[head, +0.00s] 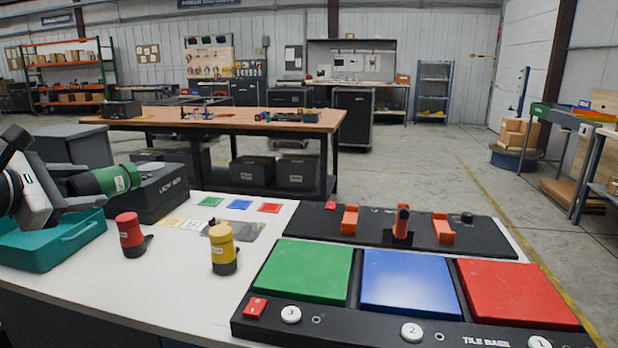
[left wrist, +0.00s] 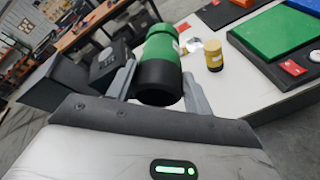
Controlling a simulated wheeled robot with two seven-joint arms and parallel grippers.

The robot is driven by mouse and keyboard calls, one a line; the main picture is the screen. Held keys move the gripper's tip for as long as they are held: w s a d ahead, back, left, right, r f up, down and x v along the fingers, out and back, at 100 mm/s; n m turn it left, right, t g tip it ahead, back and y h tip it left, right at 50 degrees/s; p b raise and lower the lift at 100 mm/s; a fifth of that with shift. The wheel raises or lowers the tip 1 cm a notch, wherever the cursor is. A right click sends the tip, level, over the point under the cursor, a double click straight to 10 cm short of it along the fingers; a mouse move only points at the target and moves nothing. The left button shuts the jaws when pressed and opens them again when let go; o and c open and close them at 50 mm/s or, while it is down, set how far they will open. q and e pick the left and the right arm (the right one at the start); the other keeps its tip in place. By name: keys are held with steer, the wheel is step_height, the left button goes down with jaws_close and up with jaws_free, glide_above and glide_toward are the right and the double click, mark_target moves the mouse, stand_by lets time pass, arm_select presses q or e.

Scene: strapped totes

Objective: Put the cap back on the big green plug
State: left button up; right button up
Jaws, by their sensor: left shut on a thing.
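The big green plug (head: 105,181) is held nearly level in the air at the left, above the teal tote and beside a dark box. Its green end points right; its black end is partly hidden by my gripper. My left gripper (head: 75,187) is shut on it. In the left wrist view, the green plug (left wrist: 162,55) sits between the two grey fingers of the left gripper (left wrist: 160,90), black end toward the camera. I cannot make out a separate green cap. My right gripper is not in view.
A teal tote (head: 65,243) and a dark lettered box (head: 160,190) stand at the left. A red plug (head: 130,234) and a yellow plug (head: 222,248) stand upright on the white table. A tile base (head: 375,320) with green, blue and red tiles fills the right front.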

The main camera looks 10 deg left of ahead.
arm_select(q)
steer(key=shift+s+d+f, duration=0.45)
steer(key=shift+d+f, duration=0.25)
steer(key=s+d+f+m+g+h, duration=0.2)
steer(key=d+f+m+h, duration=0.25)
steer(key=d+f, duration=0.65)
steer(key=s+d+f+m+g+h, duration=0.4)
steer(key=s+d, duration=0.4)
steer(key=d, duration=0.5)
steer(key=shift+f+h, duration=0.45)
steer(key=shift+f, duration=0.55)
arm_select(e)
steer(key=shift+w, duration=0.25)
arm_select(q)
steer(key=shift+m, duration=0.25)
steer(key=d+f+m+g+h, duration=0.1)
steer(key=d+m+g+h, duration=0.1)
steer(key=d+m+g, duration=0.6)
steer(key=w+d+g, duration=0.1)
steer(key=d, duration=0.4)
steer(key=shift+d+f+g+h, duration=0.3)
steer(key=shift+d+f, duration=0.1)
